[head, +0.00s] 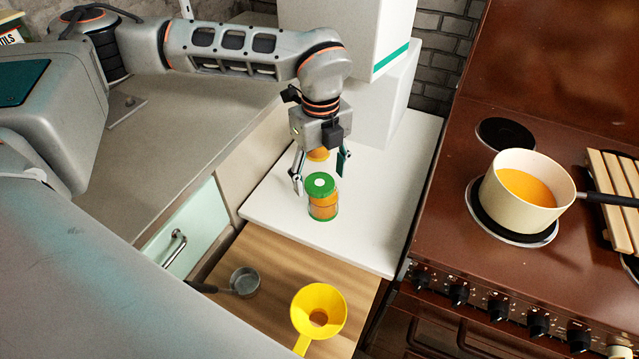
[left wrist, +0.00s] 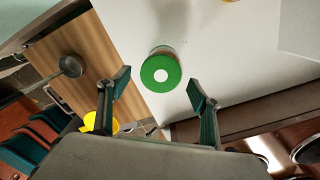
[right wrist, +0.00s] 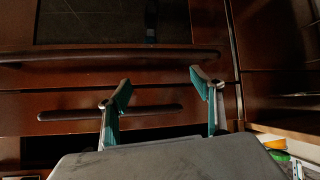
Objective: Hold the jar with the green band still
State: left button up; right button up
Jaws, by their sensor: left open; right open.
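The jar (head: 323,208) stands upright on the white worktop. It has a green lid with a white dot and orange contents; it also shows in the left wrist view (left wrist: 161,72). My left gripper (head: 320,172) is open, fingers pointing down, just behind the jar. In the left wrist view, the jar appears beyond the gap between the open fingertips (left wrist: 159,87), and neither finger visibly touches it. My right gripper (right wrist: 158,84) is open and empty in front of brown cabinet fronts; the head view does not show it.
Another orange item (head: 318,154) stands behind the left gripper, partly hidden. White boxes (head: 385,105) stand at the back. A yellow funnel (head: 319,308) and a small metal pan (head: 244,282) are on the wooden surface in front. A cream pot (head: 520,192) sits on the brown stove at right.

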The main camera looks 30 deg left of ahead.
aim_at(321, 184)
pick_arm(q)
jog(key=shift+f, duration=0.55)
jog(key=c, duration=0.9)
jog(key=shift+r, duration=0.15)
notch_tip(321, 184, up, 20)
jog(key=shift+f+p, duration=0.1)
jog(key=shift+p, duration=0.5)
